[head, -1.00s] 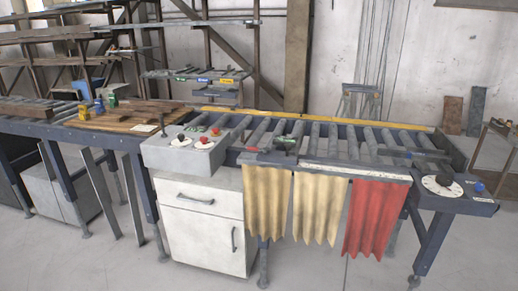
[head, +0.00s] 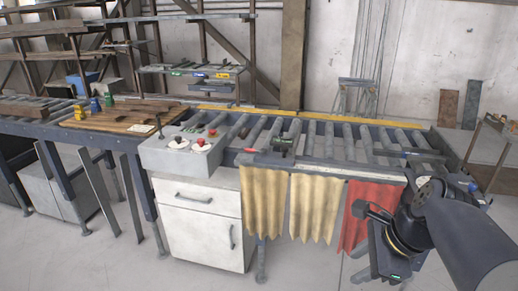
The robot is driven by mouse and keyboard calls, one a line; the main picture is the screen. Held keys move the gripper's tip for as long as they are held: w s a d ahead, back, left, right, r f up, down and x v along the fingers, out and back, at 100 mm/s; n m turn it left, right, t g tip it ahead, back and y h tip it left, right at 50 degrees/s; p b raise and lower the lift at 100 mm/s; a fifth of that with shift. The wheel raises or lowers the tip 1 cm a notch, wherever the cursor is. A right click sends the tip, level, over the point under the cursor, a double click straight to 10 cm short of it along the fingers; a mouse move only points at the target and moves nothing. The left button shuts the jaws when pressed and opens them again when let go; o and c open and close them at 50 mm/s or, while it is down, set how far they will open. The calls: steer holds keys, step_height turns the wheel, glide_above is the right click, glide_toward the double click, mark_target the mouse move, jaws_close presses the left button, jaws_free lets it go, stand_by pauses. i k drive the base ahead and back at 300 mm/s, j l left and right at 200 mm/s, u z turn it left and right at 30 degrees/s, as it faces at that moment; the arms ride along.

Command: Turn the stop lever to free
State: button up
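No lever is clearly marked as the stop lever. The control box (head: 160,153) at the left end of the rollers has white dials (head: 177,143), a black-knobbed lever (head: 159,125) standing up from it, and red knobs (head: 211,132).
The roller conveyor (head: 318,171) runs across the middle. Two cream curtains (head: 314,208) and a red curtain (head: 366,207) hang from its front. A white cabinet (head: 199,227) stands below the control box. A wooden board (head: 120,118) with small bottles lies left. Floor in front is clear.

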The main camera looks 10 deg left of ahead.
mark_target(263, 151)
steer(key=i+j, duration=0.5)
steer(key=i, duration=0.15)
steer(key=i+j, duration=1.05)
steer(key=i, duration=0.2)
steer(key=k+j+u, duration=0.05)
